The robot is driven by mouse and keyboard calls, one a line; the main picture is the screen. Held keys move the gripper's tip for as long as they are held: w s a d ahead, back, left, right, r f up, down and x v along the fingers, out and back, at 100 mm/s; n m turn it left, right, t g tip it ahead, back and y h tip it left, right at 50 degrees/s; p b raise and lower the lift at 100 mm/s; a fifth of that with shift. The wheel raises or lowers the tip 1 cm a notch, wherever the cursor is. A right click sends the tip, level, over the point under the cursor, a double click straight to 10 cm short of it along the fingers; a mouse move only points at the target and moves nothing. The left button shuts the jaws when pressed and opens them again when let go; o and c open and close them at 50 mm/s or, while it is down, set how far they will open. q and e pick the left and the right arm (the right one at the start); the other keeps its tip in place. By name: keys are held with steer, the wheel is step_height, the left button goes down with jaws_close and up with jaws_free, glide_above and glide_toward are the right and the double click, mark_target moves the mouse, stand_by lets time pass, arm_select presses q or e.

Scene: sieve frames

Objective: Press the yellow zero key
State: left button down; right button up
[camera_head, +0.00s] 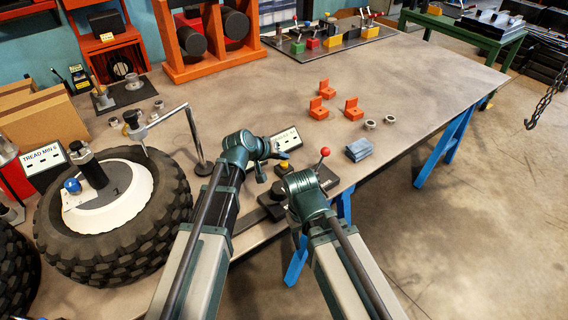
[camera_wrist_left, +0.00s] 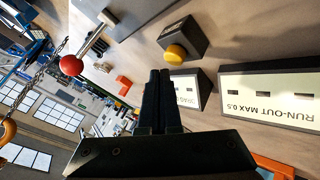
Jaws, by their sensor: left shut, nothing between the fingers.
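The yellow key (camera_head: 284,165) is a small round cap on a dark box at the table's front edge. In the left wrist view the yellow key (camera_wrist_left: 175,54) stands up from its box (camera_wrist_left: 187,39), beyond and a little right of my left fingertips. My left gripper (camera_wrist_left: 160,74) is shut and empty, and a gap to the key seems to show. In the head view my left gripper (camera_head: 283,155) is close by the key, small and partly hidden by its wrist. My right arm reaches in beside the key box, but its fingers are hidden behind its wrist.
A red-ball lever (camera_head: 325,152) stands right of the key, near my right wrist. A white sign (camera_head: 286,140) is behind it. A bent metal rod stand (camera_head: 199,150) and a large tyre (camera_head: 118,230) are to the left. Orange blocks (camera_head: 319,108) and a blue block (camera_head: 358,149) lie right.

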mark_target(282, 165)
arm_select(q)
steer(key=shift+f, duration=0.1)
stand_by(0.3)
steer(key=shift+f+b, duration=0.3)
steer(key=shift+b, duration=0.15)
steer(key=shift+f+b, duration=0.6)
stand_by(0.6)
steer(key=shift+r, duration=0.15)
stand_by(0.3)
steer(key=shift+r+p, duration=0.9)
steer(key=shift+p, duration=0.15)
step_height(282, 165, up, 5)
steer(key=p, duration=0.5)
steer(key=shift+r, duration=0.1)
